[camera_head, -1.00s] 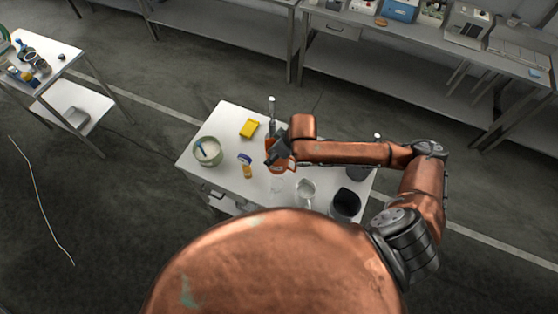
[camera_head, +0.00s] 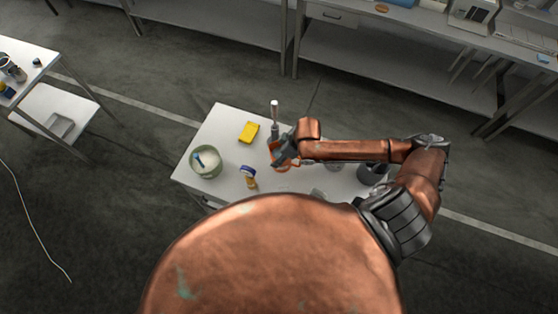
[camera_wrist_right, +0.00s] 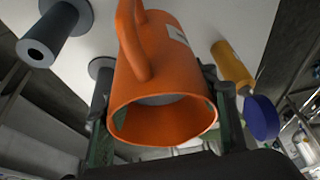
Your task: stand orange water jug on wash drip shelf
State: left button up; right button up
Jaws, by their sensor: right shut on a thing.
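The orange water jug (camera_wrist_right: 165,80) fills the middle of the right wrist view, its open mouth toward the camera and its handle at the upper left. My right gripper (camera_wrist_right: 165,125) has one finger on either side of it and is shut on it. In the head view the jug (camera_head: 275,155) shows only partly, beside my right gripper (camera_head: 281,153), over the white table (camera_head: 222,123). Whether it touches the tabletop cannot be told. My left gripper is not in view. I cannot pick out the wash drip shelf with certainty.
Near the jug are a yellow sponge (camera_head: 249,132), a green-rimmed bowl (camera_head: 206,162), an amber bottle with a blue cap (camera_head: 249,177) and an upright metal post (camera_head: 275,114). A dark container (camera_head: 373,172) stands at the right. Long benches (camera_head: 378,66) line the back; floor between is clear.

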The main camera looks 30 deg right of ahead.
jog(key=shift+d+f, duration=0.1)
jog(key=shift+f, duration=0.3)
jog(key=shift+d+f, duration=0.1)
jog(key=shift+f, duration=2.15)
jog(key=o, duration=1.4)
jog(key=shift+f, duration=0.1)
jog(key=o, duration=0.4)
jog(key=shift+s, duration=0.1)
jog(key=shift+c, duration=0.2)
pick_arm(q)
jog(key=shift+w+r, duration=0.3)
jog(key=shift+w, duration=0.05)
pick_arm(e)
jog(key=shift+o, duration=0.4)
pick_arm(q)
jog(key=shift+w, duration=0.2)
